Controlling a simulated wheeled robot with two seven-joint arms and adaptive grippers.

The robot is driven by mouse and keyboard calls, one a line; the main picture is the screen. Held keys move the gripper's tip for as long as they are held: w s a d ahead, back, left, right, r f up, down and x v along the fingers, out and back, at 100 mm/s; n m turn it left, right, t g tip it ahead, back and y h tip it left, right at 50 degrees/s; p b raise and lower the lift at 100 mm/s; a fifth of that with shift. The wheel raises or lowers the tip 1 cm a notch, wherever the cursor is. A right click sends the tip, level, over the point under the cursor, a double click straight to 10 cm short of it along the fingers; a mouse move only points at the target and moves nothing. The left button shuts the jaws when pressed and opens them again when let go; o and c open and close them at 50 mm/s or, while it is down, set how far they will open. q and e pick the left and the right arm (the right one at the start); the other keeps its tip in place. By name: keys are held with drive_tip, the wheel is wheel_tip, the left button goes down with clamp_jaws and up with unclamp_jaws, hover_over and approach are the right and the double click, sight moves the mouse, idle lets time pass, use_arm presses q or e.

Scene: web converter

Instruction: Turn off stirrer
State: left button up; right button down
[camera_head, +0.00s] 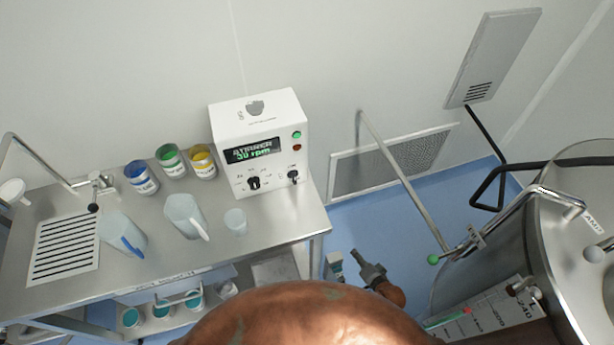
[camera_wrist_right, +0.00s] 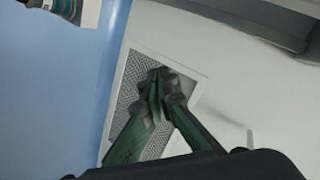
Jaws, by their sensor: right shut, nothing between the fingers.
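The stirrer control box (camera_head: 228,125) is white and stands at the back right of the steel bench. Its lit display (camera_head: 252,151) reads STIRRER and an rpm value, perhaps 50. A green button (camera_head: 297,135) sits above a red-brown one (camera_head: 297,148) at the right of the display. Two black knobs, a left one (camera_head: 253,183) and a right one (camera_head: 294,177), are below. My right gripper (camera_head: 358,260) is right of the bench and below the box, apart from both. In the right wrist view its fingers (camera_wrist_right: 163,78) are shut and empty. My left gripper is not in view.
The steel bench (camera_head: 265,225) holds blue, green and yellow tubs (camera_head: 171,159), two jugs (camera_head: 184,214), a beaker (camera_head: 236,221) and a sink tap (camera_head: 97,185). A steel tank (camera_head: 510,240) stands at right. A wall grille (camera_head: 415,155) is behind. Blue floor shows between.

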sight(294, 178)
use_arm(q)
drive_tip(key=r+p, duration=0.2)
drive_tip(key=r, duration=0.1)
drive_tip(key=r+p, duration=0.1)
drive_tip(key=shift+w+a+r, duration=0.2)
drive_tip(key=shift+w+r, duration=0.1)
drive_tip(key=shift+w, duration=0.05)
use_arm(e)
drive_tip(key=w+a+r+m+t+y, duration=0.1)
drive_tip(key=a+r, duration=0.2)
drive_tip(key=r, duration=0.9)
drive_tip(key=w+a+r+m+t+y, duration=0.1)
drive_tip(key=a+r, duration=0.3)
drive_tip(key=r, duration=0.7)
drive_tip(key=w+a+r+m+t+y, duration=0.2)
drive_tip(key=w+a+r+y, duration=0.1)
drive_tip(key=r, duration=0.9)
drive_tip(key=shift+a+r, duration=0.3)
drive_tip(key=shift+a, duration=0.4)
use_arm(q)
drive_tip(key=shift+p, duration=0.3)
use_arm(e)
drive_tip(key=shift+w, duration=0.15)
